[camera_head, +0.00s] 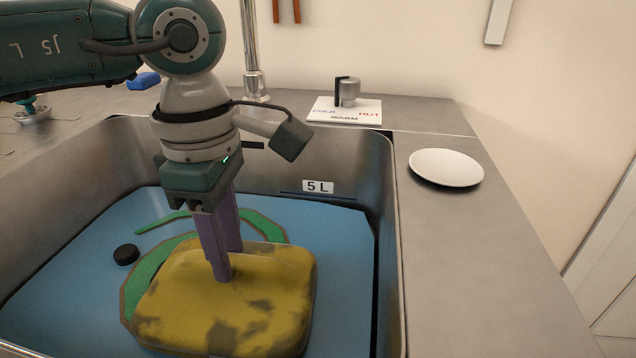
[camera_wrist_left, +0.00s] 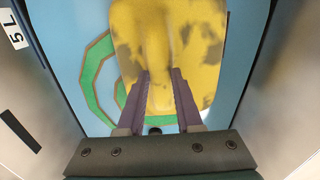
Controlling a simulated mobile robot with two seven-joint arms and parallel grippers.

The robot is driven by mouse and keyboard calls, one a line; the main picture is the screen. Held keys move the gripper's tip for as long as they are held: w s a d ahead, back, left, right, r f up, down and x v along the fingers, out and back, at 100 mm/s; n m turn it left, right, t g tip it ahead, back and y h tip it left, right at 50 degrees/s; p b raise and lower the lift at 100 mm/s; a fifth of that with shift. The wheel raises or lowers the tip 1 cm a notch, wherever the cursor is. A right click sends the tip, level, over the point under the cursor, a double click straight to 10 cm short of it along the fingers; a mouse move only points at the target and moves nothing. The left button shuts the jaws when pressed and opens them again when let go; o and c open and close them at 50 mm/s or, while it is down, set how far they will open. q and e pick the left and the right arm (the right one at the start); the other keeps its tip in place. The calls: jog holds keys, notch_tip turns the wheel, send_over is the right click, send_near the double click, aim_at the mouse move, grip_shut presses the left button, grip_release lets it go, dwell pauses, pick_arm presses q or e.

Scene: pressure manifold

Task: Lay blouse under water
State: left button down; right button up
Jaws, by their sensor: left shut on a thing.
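The blouse (camera_head: 225,308) is a yellow, folded-looking bundle with dark brownish stains. It lies low in the steel sink, over the blue area (camera_head: 330,250); I cannot tell whether that blue is water or the sink's floor. My left gripper (camera_head: 222,275) points down with its purple fingers on top of the blouse. In the left wrist view the fingers (camera_wrist_left: 163,75) pinch a raised ridge of the yellow blouse (camera_wrist_left: 190,40) between them. The blouse's underside is hidden. My right gripper is not in view.
A green curved band (camera_head: 145,270) and a black disc (camera_head: 126,254) lie in the sink. A "5 L" label (camera_head: 318,187) is on its back wall. Behind stand the tap pole (camera_head: 252,45) and a COLD/WARM/HOT knob (camera_head: 348,92). A white plate (camera_head: 446,168) sits on the right counter.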

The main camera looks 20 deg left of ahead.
pick_arm(q)
jog(key=shift+f+b, duration=0.35)
jog(key=shift+f, duration=0.05)
dwell(0.4)
jog(key=c, duration=0.5)
grip_release()
